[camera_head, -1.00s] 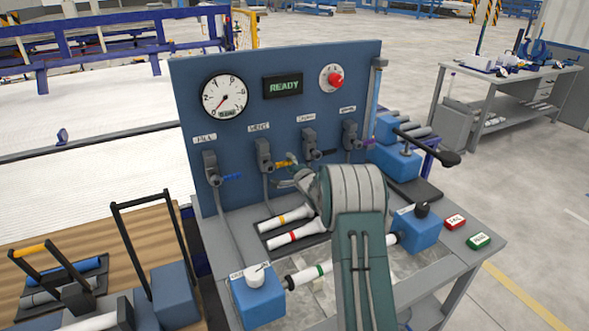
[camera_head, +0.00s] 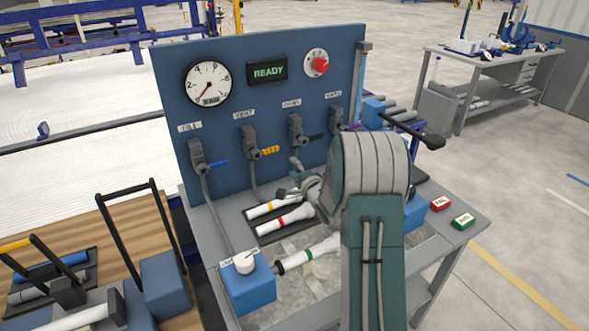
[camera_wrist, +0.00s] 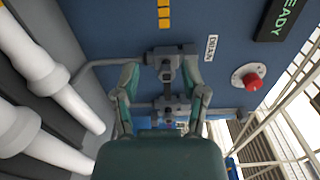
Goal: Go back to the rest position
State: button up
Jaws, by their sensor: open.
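My gripper (camera_head: 304,182) is open and empty, in front of the blue panel below the DRAIN valve (camera_head: 296,130). In the wrist view its two green-grey fingers (camera_wrist: 162,98) stand apart, with the grey valve body (camera_wrist: 166,62) beyond and between them. I cannot tell whether a finger touches it. The yellow VENT handle (camera_head: 265,151) is left of my gripper in the head view, apart from it. My arm hides part of the bench and the right-hand blue block (camera_head: 414,216).
White pipes with yellow (camera_head: 272,207) and red (camera_head: 286,219) bands lie on a dark tray. A green-banded pipe (camera_head: 310,253) sits at the left blue block (camera_head: 248,280). The display (camera_head: 268,72) reads READY. Red (camera_head: 441,203) and green (camera_head: 463,221) buttons are at right.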

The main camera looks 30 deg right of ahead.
jog(key=shift+r, duration=0.1)
jog(key=s+a+r+n+g+h, duration=0.3)
jog(key=s+a+r+n+g, duration=0.4)
jog(key=s+a+r, duration=0.45)
jog(key=s+a+n+g+y, duration=0.1)
jog(key=s+a+n, duration=0.2)
jog(key=s, duration=0.5)
jog(key=s+a+n+g+y, duration=0.1)
jog(key=s+a+n, duration=0.3)
jog(key=s, duration=0.5)
jog(key=s+a+n+g+y, duration=0.1)
jog(key=s+a+n+g, duration=0.2)
jog(key=s, duration=0.6)
jog(key=shift+a+f+n, duration=0.3)
jog(key=shift+a+n, duration=0.2)
jog(key=shift+n, duration=0.1)
